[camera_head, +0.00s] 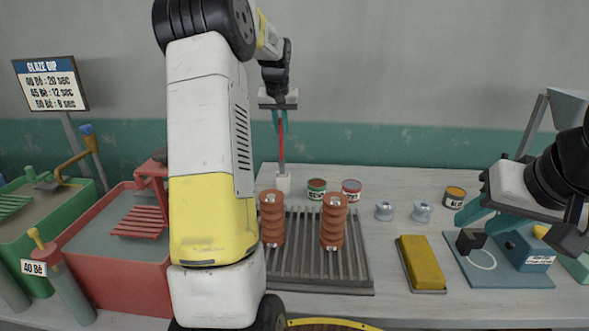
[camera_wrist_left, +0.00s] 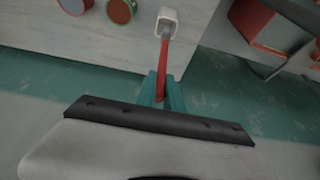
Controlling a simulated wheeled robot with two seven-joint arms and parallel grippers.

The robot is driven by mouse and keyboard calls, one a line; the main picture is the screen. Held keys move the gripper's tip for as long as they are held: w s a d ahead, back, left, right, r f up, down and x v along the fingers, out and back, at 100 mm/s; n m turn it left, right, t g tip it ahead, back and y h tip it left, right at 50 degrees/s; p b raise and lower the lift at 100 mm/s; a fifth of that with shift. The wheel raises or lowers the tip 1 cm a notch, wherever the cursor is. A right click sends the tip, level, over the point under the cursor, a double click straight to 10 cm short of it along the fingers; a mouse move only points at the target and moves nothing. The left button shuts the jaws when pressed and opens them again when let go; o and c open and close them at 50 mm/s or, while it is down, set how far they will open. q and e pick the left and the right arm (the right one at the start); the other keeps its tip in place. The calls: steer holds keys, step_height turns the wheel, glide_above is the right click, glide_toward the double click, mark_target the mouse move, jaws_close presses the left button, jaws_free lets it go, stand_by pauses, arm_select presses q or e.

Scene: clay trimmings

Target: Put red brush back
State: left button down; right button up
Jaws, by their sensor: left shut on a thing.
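My left gripper (camera_head: 280,122) is shut on the red handle of the brush (camera_head: 281,142), which hangs upright with its grey metal end down. In the left wrist view the teal fingers (camera_wrist_left: 161,92) close on the handle (camera_wrist_left: 165,62). The brush's lower end meets a small white square holder (camera_head: 283,184) at the back of the table, also in the wrist view (camera_wrist_left: 174,16). The bristles are hidden, and I cannot tell how deep the end sits. My right gripper (camera_head: 484,217) is at the right, its teal fingers apart and empty, above the table.
Green (camera_head: 317,188) and red (camera_head: 351,190) labelled jars stand right of the holder. Ribbed brown insulators (camera_head: 334,222) stand on a slatted rack (camera_head: 300,275) in front. A yellow sponge (camera_head: 421,262) and a blue block (camera_head: 526,251) lie right. A red tank (camera_head: 120,275) stands left.

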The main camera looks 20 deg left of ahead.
mark_target(281, 145)
arm_select(q)
step_height(281, 145, down, 8)
steer(key=shift+r, duration=0.1)
stand_by(0.4)
steer(key=c, duration=1.5)
jaws_free()
steer(key=shift+f, duration=0.2)
steer(key=shift+o, duration=0.2)
steer(key=shift+r, duration=0.1)
steer(key=v, duration=1.2)
steer(key=s+d+r+m, duration=0.1)
steer(key=s+d+r, duration=0.3)
steer(key=s+d, duration=0.4)
steer(key=s+d+f+m+t+h, duration=0.1)
steer(key=s+d, duration=0.4)
steer(key=s, duration=0.7)
steer(key=s+d+f+m+h, duration=0.1)
steer(key=s+d, duration=0.4)
steer(key=s, duration=0.7)
step_height(281, 145, down, 2)
steer(key=shift+f+m+t+h, duration=0.15)
steer(key=shift+m+t+h, duration=0.2)
steer(key=shift+h, duration=0.35)
